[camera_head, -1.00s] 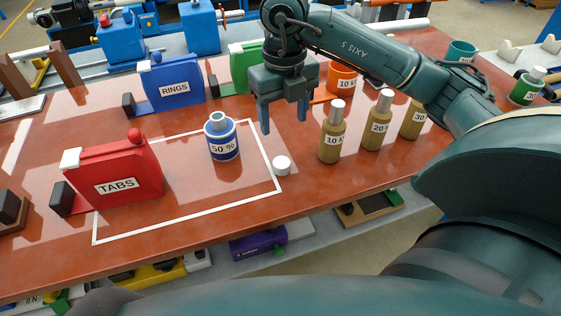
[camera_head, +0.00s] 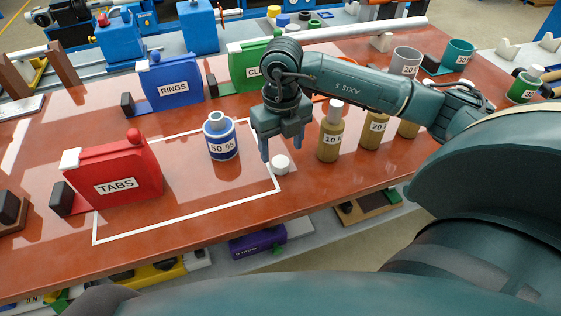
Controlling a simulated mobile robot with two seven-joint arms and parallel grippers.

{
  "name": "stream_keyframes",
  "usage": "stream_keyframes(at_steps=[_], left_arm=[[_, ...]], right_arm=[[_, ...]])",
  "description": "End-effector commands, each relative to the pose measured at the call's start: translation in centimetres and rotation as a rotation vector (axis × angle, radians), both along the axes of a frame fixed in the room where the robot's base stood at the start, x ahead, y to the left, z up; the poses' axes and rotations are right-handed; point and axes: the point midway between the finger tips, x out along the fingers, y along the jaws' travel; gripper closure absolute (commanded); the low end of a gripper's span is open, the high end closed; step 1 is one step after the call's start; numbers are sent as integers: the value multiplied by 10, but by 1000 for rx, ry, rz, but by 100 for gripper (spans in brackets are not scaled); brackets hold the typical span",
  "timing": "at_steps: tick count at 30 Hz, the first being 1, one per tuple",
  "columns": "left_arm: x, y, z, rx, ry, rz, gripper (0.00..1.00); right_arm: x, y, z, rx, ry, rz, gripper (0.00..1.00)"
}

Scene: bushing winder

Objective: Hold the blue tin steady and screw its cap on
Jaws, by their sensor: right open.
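The blue tin (camera_head: 221,138) stands upright on the red-brown table, with a white label reading 50 % and a bare, open-looking neck on top. I cannot tell whether the fingers touch the cap. My left gripper is not in view.
A red TABS box (camera_head: 120,172) stands left of the tin. A blue RINGS box (camera_head: 174,84) and a green box (camera_head: 247,66) stand behind. Several tan bottles (camera_head: 330,140) stand close to the right of my gripper. The outlined area in front of the tin is clear.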

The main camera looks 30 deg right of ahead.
Motion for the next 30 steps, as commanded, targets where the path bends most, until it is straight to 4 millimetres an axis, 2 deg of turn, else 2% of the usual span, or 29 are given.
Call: stream_keyframes(at_steps=[6, 10, 22, 30], left_arm=[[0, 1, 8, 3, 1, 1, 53], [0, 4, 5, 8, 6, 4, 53], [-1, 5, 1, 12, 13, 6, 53], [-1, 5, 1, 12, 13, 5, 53]], right_arm=[[4, -1, -29, 0, 7, -1, 38], [5, -2, -46, -1, 4, 0, 38], [5, -1, -51, 0, 1, 0, 38], [5, -1, -50, 0, 1, 0, 59]])
